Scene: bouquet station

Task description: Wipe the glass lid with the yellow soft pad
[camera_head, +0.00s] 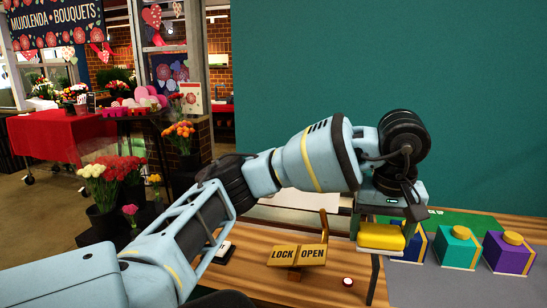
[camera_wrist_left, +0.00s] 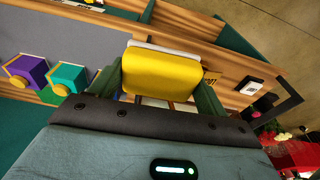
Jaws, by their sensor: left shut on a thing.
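The yellow soft pad (camera_head: 382,236) is held in my left gripper (camera_head: 385,224), above the right part of the wooden bench. In the left wrist view the pad (camera_wrist_left: 162,70) sits between the two green fingers of the gripper (camera_wrist_left: 161,88), with a white edge along its far side. The glass lid is hard to make out. A pale, flat surface (camera_head: 300,202) shows behind my left arm and may be part of it; the arm hides much of that area. I cannot tell whether the pad touches anything. My right gripper is out of view.
A yellow LOCK/OPEN sign (camera_head: 298,254) with an upright lever stands on the bench (camera_head: 330,285). Teal (camera_head: 457,247) and purple (camera_head: 510,253) boxes with yellow knobs stand right, beside a partly hidden blue one (camera_head: 411,248).

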